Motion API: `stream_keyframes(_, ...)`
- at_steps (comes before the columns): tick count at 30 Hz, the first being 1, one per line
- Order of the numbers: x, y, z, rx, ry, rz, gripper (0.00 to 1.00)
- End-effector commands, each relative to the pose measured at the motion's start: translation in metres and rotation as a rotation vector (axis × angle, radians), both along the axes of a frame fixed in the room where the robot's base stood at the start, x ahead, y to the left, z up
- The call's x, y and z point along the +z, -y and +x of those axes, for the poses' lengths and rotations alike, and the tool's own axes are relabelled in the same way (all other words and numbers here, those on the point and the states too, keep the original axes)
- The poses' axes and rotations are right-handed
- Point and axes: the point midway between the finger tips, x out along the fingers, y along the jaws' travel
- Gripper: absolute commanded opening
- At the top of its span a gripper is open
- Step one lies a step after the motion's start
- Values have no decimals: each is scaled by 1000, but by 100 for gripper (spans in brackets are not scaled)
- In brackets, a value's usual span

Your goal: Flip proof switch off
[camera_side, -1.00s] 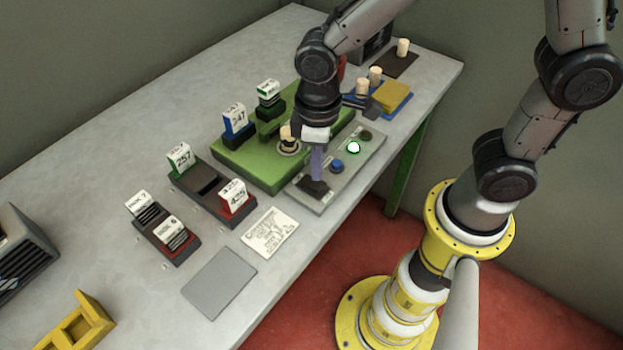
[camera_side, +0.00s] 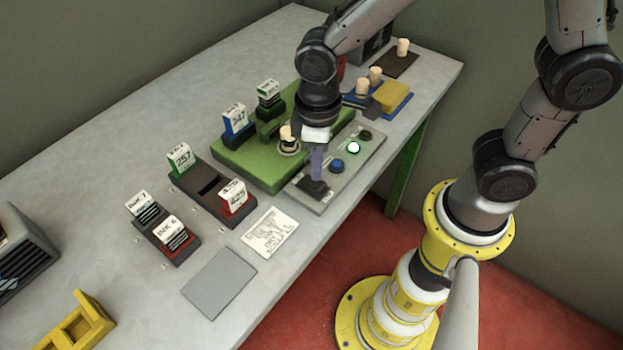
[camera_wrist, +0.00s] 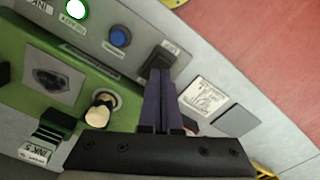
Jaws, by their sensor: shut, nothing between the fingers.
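The proof switch appears to be the dark rocker-like block (camera_side: 313,188) at the near-left end of the grey control panel (camera_side: 346,180). In the wrist view the dark switch (camera_wrist: 161,58) lies just beyond my fingertips and is partly covered by them. My gripper (camera_side: 317,178) points down with its purple fingers together and empty, their tips right at the switch. It also shows in the wrist view (camera_wrist: 161,76). I cannot tell whether the tips touch the switch or which way it is tipped. A lit green button (camera_side: 354,147) and a blue button (camera_side: 337,166) sit farther along the panel.
A green base (camera_side: 240,165) with a cork-topped piece (camera_side: 287,134) stands left of the panel. Dark holders with labelled blocks (camera_side: 179,160) stand farther left. A written card (camera_side: 268,232) and a grey plate (camera_side: 219,283) lie nearer. A yellow pad (camera_side: 392,96) is behind.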

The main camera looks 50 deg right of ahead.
Motion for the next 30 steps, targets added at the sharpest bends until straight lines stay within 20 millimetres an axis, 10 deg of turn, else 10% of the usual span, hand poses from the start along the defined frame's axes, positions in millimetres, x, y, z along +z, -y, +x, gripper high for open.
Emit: stream_keyframes(30, -10, 0, 0, 0, -1, -1, 0)
